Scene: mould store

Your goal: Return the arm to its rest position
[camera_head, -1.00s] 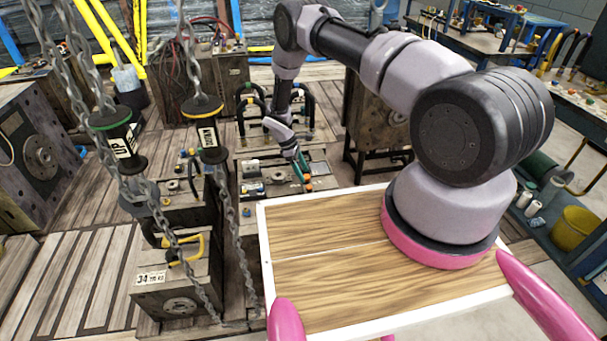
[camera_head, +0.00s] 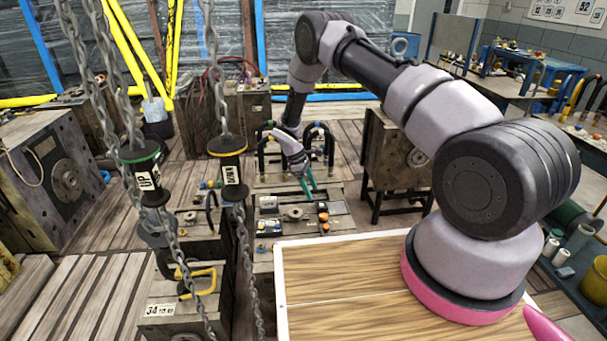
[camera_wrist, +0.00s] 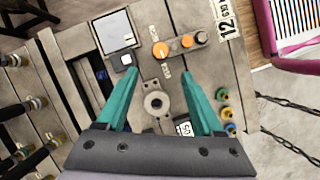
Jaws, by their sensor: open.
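My gripper (camera_head: 307,187) has teal fingers and hangs above a grey metal mould block in the head view. In the wrist view my gripper (camera_wrist: 160,85) is open, its two fingers spread wide with nothing between them. Below it lies the mould block's top (camera_wrist: 208,65), with orange knobs (camera_wrist: 187,41), a round metal ring (camera_wrist: 155,102) and a small screen (camera_wrist: 115,31). The block (camera_head: 338,221) also shows in the head view under the fingers. The fingers appear apart from it, though the exact height is hard to tell.
Chains with a green-rimmed UP pendant (camera_head: 146,177) and a yellow-rimmed DOWN pendant (camera_head: 231,172) hang at left. Black hoses (camera_head: 328,142) arch behind my gripper. A block with a yellow handle (camera_head: 184,300) sits front left.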

